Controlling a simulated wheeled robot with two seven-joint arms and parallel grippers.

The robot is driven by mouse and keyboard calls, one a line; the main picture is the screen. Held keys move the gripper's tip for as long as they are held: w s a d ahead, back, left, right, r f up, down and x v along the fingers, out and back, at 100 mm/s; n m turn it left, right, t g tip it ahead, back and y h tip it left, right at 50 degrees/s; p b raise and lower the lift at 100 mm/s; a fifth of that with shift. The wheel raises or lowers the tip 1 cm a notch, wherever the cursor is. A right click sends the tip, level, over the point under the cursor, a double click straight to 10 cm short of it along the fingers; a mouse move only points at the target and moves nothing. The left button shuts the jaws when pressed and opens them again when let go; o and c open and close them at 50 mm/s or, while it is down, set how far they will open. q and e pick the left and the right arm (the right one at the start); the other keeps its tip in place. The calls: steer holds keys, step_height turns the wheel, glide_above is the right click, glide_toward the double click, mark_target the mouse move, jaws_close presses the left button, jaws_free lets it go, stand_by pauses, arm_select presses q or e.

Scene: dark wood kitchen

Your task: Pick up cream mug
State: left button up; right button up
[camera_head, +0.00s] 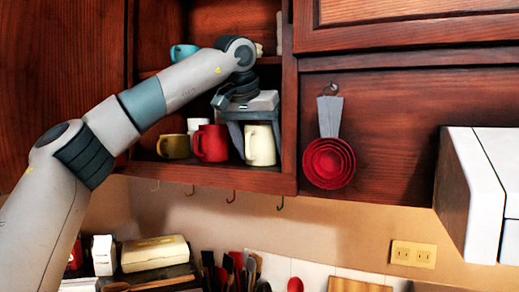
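The cream mug (261,146) stands upright on the lower shelf of the open cabinet, at the right end of a row of mugs. My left gripper (260,150) reaches into the cabinet from the left, with its fingers pointing down. The fingers are spread, one on each side of the cream mug. The left finger lies between the red mug and the cream mug, and the right finger is by the mug's right edge. I cannot tell whether either finger touches it. My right gripper is not in view.
The red mug (211,144) stands close to the left finger, with an olive mug (174,147) farther left. A teal mug (183,52) is on the shelf above. Red measuring cups (328,163) hang right of the cabinet. Hooks line the cabinet's underside; utensils stand below.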

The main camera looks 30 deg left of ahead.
mark_target(246, 151)
arm_select(q)
steer(key=c, duration=0.9)
steer(key=shift+c, duration=0.2)
steer(key=shift+r, duration=0.2)
steer(key=shift+r+b, duration=0.5)
steer(key=shift+r, duration=1.1)
steer(key=s+b, duration=0.1)
steer(key=s, duration=0.2)
steer(key=s+b, duration=0.2)
steer(key=s, duration=0.1)
steer(key=s+b, duration=0.2)
steer(key=s, duration=0.1)
steer(key=shift+s+d+f, duration=0.25)
steer(key=shift+s+f, duration=0.1)
steer(key=shift+s, duration=0.05)
steer(key=s+b, duration=0.2)
steer(key=s, duration=0.6)
steer(key=shift+d+r, duration=0.3)
